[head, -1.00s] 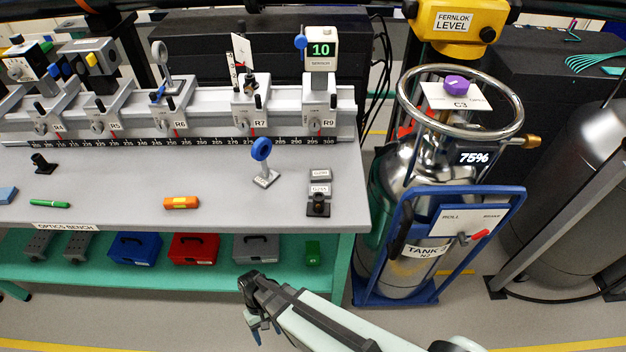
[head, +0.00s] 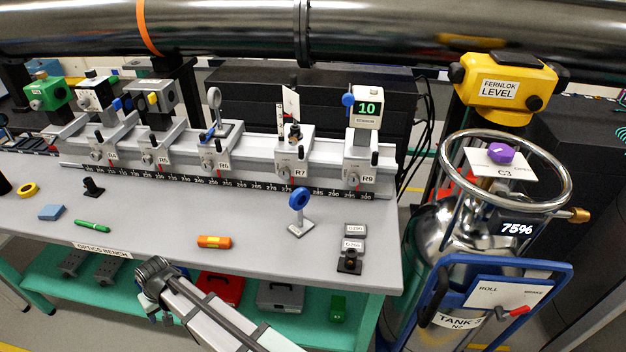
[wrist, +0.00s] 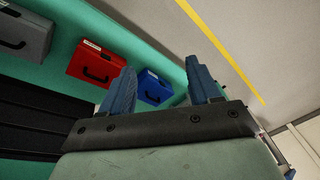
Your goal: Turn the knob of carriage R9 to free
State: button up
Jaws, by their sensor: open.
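Carriage R9 (head: 360,160) sits at the right end of the optical rail, carrying a sensor head (head: 367,107) that reads 10. Its round grey knob (head: 352,180) is on the front face, left of the R9 label; its pointer is too small to read. My gripper (head: 150,302) is low at the front edge of the bench, well left of and below R9. In the wrist view my gripper (wrist: 165,88) shows two blue fingers spread apart with nothing between them. R9 is not in the wrist view.
Carriage R7 (head: 294,150) stands left of R9. Tank 3 (head: 440,235) stands right of the bench. A red case (wrist: 97,62) lies on the lower shelf.

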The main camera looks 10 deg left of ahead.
jog(key=a+r+n+t+y, duration=0.15)
jog(key=a+r, duration=0.35)
jog(key=r, duration=0.5)
jog(key=a+r+n+y, duration=0.15)
jog(key=a+r, duration=0.35)
jog(key=r, duration=0.6)
jog(key=w+d+r+t+y, duration=0.1)
jog(key=w+d+r, duration=0.15)
jog(key=r, duration=0.45)
jog(key=w+d+r+t+y, duration=0.1)
jog(key=w+d+r, duration=0.15)
jog(key=r, duration=0.45)
jog(key=m+t+h, duration=0.6)
jog(key=m+h, duration=0.4)
jog(key=m, duration=0.2)
send_near(353, 178)
jog(key=x, duration=1)
